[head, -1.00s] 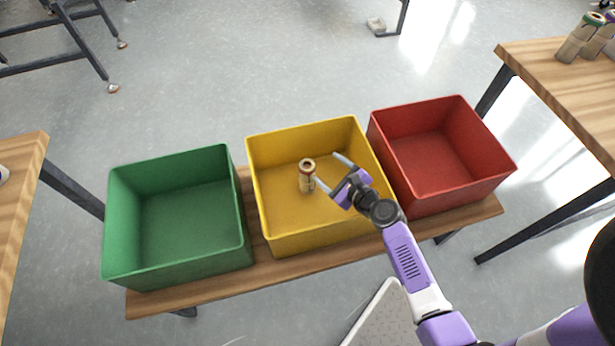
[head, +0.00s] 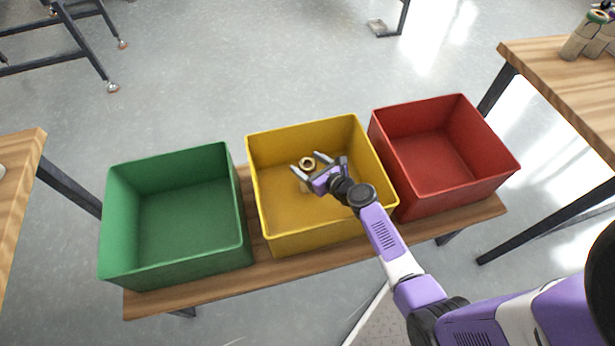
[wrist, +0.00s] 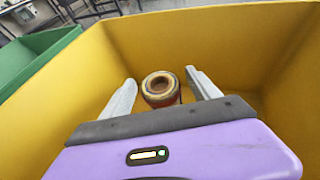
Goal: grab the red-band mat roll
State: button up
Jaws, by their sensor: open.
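The mat roll (head: 307,163) stands upright inside the yellow bin (head: 283,232). Its beige ring-shaped top with a dark hole shows, and my gripper hides most of its lower part in the head view. In the wrist view the roll (wrist: 161,88) shows a reddish-brown band below its rim. My gripper (head: 307,162) is open, with one finger on each side of the roll. In the wrist view the roll lies between and slightly beyond the two fingertips, and I see small gaps on both sides.
A green bin (head: 176,212) stands to the left and a red bin (head: 437,160) to the right, both looking empty. All stand on a wooden bench (head: 190,294). Several more rolls (head: 585,35) stand on a table at the right. The yellow walls surround my gripper.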

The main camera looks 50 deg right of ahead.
jog(key=shift+w+f, duration=0.1)
jog(key=shift+w, duration=0.1)
grip_shut()
jog(key=shift+r, duration=0.2)
